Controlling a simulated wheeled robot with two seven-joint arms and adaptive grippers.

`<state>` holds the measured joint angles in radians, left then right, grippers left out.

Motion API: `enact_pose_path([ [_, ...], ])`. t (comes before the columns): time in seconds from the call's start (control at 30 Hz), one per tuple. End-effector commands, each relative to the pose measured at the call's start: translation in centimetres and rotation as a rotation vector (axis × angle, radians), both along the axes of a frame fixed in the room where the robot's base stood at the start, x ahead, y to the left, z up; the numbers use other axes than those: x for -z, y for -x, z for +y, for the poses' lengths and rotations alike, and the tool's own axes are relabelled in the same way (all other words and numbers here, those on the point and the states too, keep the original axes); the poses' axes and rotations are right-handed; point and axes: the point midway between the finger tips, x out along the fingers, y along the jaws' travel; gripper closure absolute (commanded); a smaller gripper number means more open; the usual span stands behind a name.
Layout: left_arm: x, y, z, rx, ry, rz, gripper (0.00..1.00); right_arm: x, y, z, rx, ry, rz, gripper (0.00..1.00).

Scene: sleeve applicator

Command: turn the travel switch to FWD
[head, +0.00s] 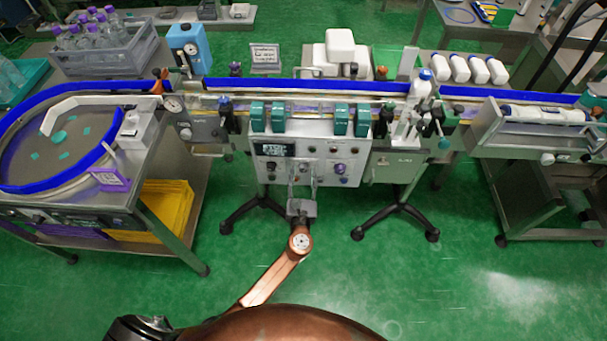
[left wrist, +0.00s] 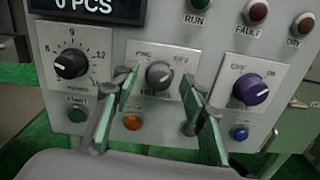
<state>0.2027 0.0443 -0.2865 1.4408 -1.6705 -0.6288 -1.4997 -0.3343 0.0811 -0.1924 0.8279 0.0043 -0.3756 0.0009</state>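The travel switch (left wrist: 159,74) is a grey round knob on a pale plate, with a label at its upper left that looks like FWD and one at its upper right that looks like REV. Its pointer direction is too blurred to tell. My left gripper (left wrist: 160,80) is open, with one finger on each side of the knob; I cannot tell whether either finger touches it. In the head view my left gripper (head: 302,178) is in front of the control panel (head: 272,174), and it hides part of the lower panel. My right gripper is not in view.
A black dial (left wrist: 68,70) is left of the switch and a purple OFF/ON knob (left wrist: 252,89) right of it. An orange button (left wrist: 132,122) and a blue button (left wrist: 239,132) sit below. Green rollers (head: 341,119) and the blue-edged conveyor (head: 300,85) are above the panel.

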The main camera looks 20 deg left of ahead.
Motion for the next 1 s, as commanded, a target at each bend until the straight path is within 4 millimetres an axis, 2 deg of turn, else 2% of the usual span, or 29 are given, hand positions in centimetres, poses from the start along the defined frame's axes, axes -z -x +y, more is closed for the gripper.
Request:
enact_pose_path([
  [0.23,0.03,-0.06,0.01,0.001,0.000,0.001,0.60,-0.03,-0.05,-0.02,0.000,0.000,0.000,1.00],
  [0.8,0.07,-0.04,0.01,0.001,0.000,0.001,0.99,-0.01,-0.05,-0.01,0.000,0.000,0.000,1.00],
  [1.0,0.10,-0.03,0.01,0.001,0.007,-0.001,1.00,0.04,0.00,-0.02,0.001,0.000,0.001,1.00],
])
